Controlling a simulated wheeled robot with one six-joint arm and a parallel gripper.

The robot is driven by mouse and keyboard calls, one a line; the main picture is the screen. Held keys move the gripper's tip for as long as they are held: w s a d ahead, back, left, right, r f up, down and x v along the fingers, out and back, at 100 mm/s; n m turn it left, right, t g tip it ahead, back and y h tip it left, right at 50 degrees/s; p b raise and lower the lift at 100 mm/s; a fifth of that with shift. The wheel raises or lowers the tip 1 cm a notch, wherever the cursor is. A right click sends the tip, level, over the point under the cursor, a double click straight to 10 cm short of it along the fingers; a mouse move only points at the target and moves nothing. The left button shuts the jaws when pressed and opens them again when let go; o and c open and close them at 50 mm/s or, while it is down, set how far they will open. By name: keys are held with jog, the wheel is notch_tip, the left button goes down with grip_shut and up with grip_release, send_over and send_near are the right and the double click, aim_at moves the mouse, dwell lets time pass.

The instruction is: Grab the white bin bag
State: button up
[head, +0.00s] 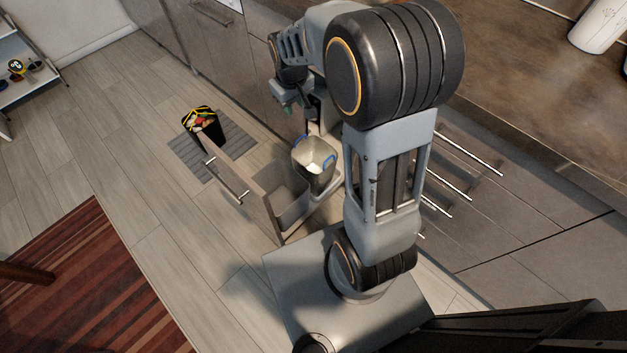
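A grey bin (318,177) stands in the pulled-out drawer. Its inside looks lined with a pale, whitish bag (313,148) with blue parts at the rim on two sides. Something small and white lies inside it. My gripper (291,101) is above and behind the bin, left of my big dark arm joint, and apart from the bag. It is small and partly covered by my arm, so I cannot tell whether its fingers are open or shut.
The drawer front (242,188) with a metal handle stands out from the cabinets. Beyond it, a black container (204,126) with yellow edging and colourful contents is on a grey striped mat (183,157). A red striped rug (90,290) lies left. Wooden floor between is free.

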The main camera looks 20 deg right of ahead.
jog(key=shift+n+g, duration=0.7)
jog(key=shift+n, duration=0.2)
jog(key=w+f+b, duration=0.2)
jog(key=f+b, duration=0.2)
jog(key=f, duration=0.7)
jog(key=w+d+f+b, duration=0.1)
jog(key=w+f+b, duration=0.2)
jog(key=f, duration=0.8)
jog(key=w+d+f+b, duration=0.1)
jog(key=w+f+b, duration=0.2)
jog(key=f, duration=0.9)
jog(key=shift+w+d+b, duration=0.15)
jog(key=shift+b, duration=1.25)
jog(key=shift+d+f+b, duration=0.1)
jog(key=shift+f+b, duration=1.65)
jog(key=shift+f, duration=1.35)
jog(key=shift+r, duration=0.1)
jog(key=shift+c, duration=0.4)
grip_shut()
